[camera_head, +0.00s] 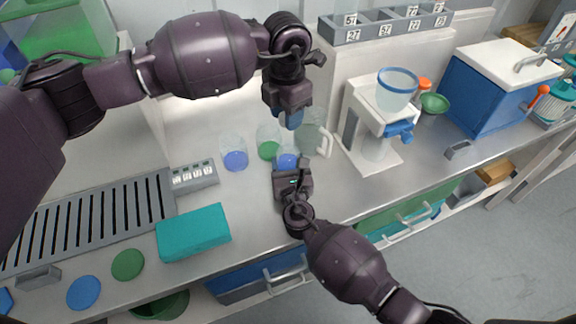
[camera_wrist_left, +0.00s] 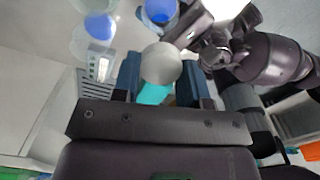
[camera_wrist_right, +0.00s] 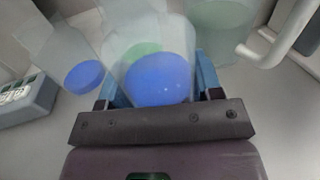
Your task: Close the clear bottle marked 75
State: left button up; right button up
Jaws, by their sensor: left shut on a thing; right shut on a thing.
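A clear bottle with blue in its bottom (camera_head: 287,161) is held in my right gripper (camera_head: 290,170); it also shows in the right wrist view (camera_wrist_right: 158,80). I cannot read a number on it. My left gripper (camera_head: 291,122) is above and behind it, shut on a pale grey round piece (camera_wrist_left: 161,63) that looks like a stopper. The fingers partly hide this piece, and it is hidden in the head view. Beside the held bottle stand a clear bottle with green (camera_head: 268,146) and another with blue (camera_head: 235,156).
A clear jug with a white handle (camera_head: 326,142) stands close right of the held bottle. A white stand with a funnel (camera_head: 396,92) is further right. A numbered panel (camera_head: 194,176), teal block (camera_head: 193,232) and slotted grille (camera_head: 90,225) lie left. A numbered rack (camera_head: 385,28) is behind.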

aim_at(287, 145)
jog(key=shift+c, duration=0.7)
pick_arm(q)
jog(key=shift+f, duration=2.5)
jog(key=shift+f, duration=0.9)
jog(key=shift+f, duration=0.6)
